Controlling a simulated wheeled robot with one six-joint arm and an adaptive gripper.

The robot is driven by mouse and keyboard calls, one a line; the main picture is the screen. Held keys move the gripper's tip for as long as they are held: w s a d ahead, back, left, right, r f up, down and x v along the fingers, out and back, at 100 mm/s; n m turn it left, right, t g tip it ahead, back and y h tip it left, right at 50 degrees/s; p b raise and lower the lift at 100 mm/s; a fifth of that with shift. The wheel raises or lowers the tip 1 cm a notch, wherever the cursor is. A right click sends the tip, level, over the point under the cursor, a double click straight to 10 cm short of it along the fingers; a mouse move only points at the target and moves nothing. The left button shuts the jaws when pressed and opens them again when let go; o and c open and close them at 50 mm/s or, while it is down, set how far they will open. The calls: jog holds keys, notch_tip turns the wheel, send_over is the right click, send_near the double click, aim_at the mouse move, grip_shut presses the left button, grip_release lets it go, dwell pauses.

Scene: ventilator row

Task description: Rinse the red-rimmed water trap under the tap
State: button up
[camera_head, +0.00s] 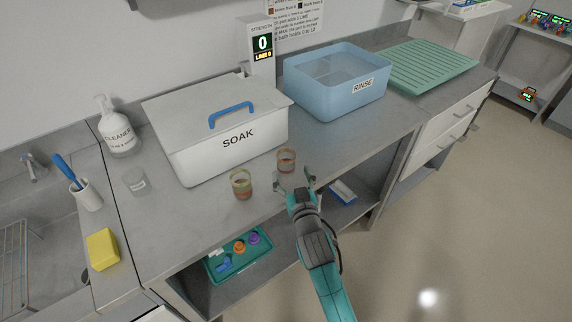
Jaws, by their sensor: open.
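Two small clear cups with coloured bands stand on the grey counter in front of the SOAK box. The right cup (286,161) looks reddish at its rim; the left cup (241,184) looks more yellow-olive at its rim with a reddish lower part. They are small, so the rim colours are not certain. My gripper (294,177) is open and empty, its fingers just in front of the right cup. Whether it touches the cup I cannot tell. The tap (33,166) stands over the sink (65,271) at the far left.
The closed SOAK box (189,151) and blue RINSE tub (364,107) stand behind the cups. A cleaner bottle (119,131), clear jar (135,182), brush holder (88,198) and yellow sponge (103,249) lie leftwards. A green drying mat (430,65) is right. A teal tray (262,262) sits below.

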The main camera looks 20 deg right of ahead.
aim_at(288, 168)
jog(key=shift+w, duration=2.8)
jog(key=c, duration=1.2)
